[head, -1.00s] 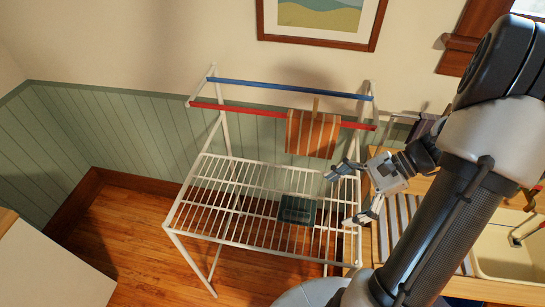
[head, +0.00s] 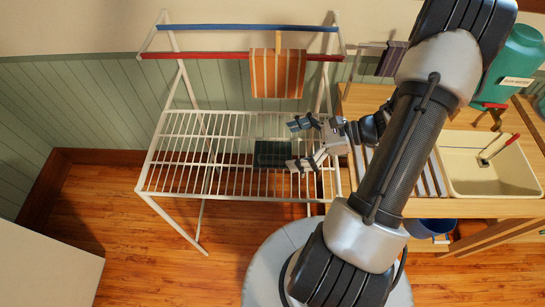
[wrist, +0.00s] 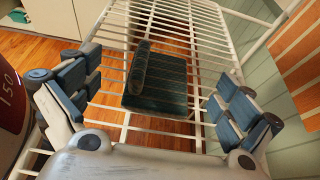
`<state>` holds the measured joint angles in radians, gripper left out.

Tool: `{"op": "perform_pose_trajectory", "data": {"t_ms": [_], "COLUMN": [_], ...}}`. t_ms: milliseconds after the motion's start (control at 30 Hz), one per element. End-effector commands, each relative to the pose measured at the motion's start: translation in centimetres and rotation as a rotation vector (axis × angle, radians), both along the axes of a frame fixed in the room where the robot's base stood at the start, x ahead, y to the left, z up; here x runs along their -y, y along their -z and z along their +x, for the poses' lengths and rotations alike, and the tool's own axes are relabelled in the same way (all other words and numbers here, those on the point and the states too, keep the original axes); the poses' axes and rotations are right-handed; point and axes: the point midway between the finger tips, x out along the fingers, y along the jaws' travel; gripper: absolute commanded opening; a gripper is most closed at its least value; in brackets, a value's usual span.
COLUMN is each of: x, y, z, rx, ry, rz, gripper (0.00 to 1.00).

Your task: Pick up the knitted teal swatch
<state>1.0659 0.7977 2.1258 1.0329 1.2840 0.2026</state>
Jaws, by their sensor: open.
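The knitted teal swatch (head: 272,154) lies on the white wire shelf of the drying rack, towards its right side. In the wrist view the dark teal swatch (wrist: 157,84) lies ahead between my fingers, with a rolled or folded part along its left side. My gripper (head: 295,145) is open and empty, at the right end of the shelf, with its fingers pointing left towards the swatch. In the wrist view my gripper (wrist: 155,100) has its two fingers spread wide on either side of the swatch. I cannot tell whether a fingertip touches it.
The white drying rack (head: 190,137) has a blue rail (head: 240,28) and a red rail (head: 200,56) above the shelf. An orange striped cloth (head: 277,73) hangs from the red rail. A wooden counter with a cream sink (head: 480,175) stands at right. The shelf's left side is clear.

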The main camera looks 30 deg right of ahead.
Motion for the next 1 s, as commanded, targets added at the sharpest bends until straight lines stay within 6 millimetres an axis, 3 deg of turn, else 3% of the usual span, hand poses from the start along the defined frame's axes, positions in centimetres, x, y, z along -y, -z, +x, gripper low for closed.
{"op": "perform_pose_trajectory", "data": {"t_ms": [500, 767, 1000], "x": [-3.8, -4.1, -4.0], "y": [2.7, 2.7, 2.7], "z": [3.2, 3.4, 3.4], "rx": [0.000, 0.000, 0.001], "ry": [-0.003, 0.000, 0.000], "rz": [0.000, 0.000, -0.001], "gripper": [0.98, 0.98, 0.84]}}
